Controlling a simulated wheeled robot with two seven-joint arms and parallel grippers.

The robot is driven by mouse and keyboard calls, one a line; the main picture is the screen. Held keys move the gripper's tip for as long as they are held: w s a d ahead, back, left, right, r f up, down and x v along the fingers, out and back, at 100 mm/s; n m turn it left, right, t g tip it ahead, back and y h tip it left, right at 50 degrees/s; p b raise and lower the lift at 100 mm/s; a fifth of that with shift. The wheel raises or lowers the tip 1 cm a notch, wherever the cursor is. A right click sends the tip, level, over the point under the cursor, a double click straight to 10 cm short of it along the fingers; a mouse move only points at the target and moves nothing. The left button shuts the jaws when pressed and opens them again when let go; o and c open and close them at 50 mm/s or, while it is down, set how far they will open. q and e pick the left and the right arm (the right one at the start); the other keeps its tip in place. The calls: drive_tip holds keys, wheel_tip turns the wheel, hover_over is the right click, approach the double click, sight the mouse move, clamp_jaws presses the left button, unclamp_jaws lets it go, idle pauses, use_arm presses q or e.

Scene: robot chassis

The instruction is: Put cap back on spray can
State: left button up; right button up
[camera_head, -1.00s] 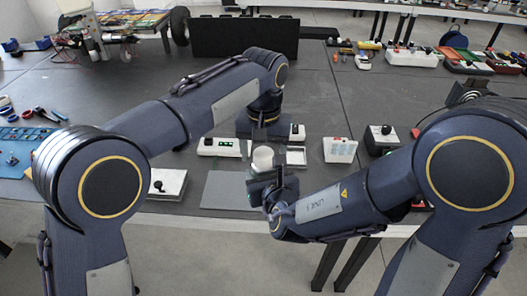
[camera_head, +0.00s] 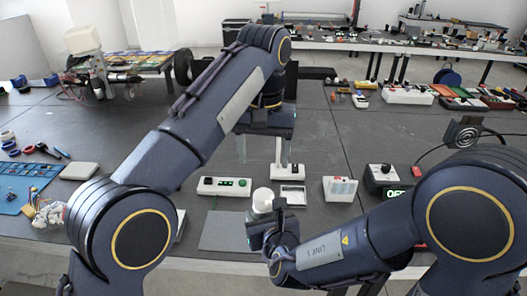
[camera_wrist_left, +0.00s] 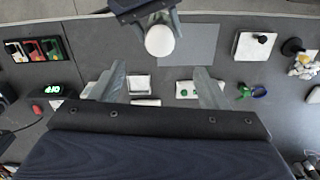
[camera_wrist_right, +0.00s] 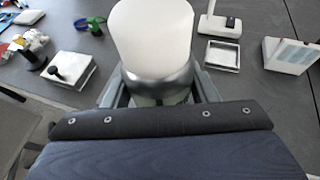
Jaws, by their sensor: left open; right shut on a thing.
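My right gripper (camera_head: 264,229) is shut on the spray can (camera_wrist_right: 165,90) and holds it upright above the front of the table. In the right wrist view the can's silvery shoulder shows between the fingers. A white cap (camera_wrist_right: 153,38) sits over its top; whether it is fully seated I cannot tell. The cap also shows in the head view (camera_head: 262,199) and the left wrist view (camera_wrist_left: 160,41). My left gripper (camera_head: 262,152) is open and empty, beyond the cap in the head view and apart from it. Its spread fingers show in the left wrist view (camera_wrist_left: 157,85).
A grey mat (camera_head: 225,231) lies below the can. Behind it are a white button box (camera_head: 223,187), a small square tray (camera_head: 293,194), a white box (camera_head: 340,189) and a timer with green digits (camera_head: 384,179).

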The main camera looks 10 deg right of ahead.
use_arm(q)
drive_tip(key=shift+a+r, duration=0.1)
idle(0.6)
drive_tip(key=s+a+f+n+t+h, duration=0.1)
drive_tip(key=s+a+h, duration=0.15)
drive_tip(key=a, duration=0.85)
drive_tip(key=s+a+n+t+h, duration=0.1)
drive_tip(key=s+a, duration=0.2)
drive_tip(key=a, duration=0.9)
drive_tip(key=s+a+f+n+t, duration=0.1)
drive_tip(key=s+a+f, duration=0.2)
drive_tip(key=s+f, duration=0.4)
drive_tip(key=s+a+f+n+t, duration=0.2)
drive_tip(key=s+a+f, duration=0.1)
drive_tip(key=s+f, duration=0.5)
drive_tip(key=s, duration=0.2)
drive_tip(key=shift+s+a+n+t, duration=0.15)
drive_tip(key=shift+s+n+t, duration=0.15)
drive_tip(key=shift+s, duration=0.1)
drive_tip(key=shift+f, duration=0.15)
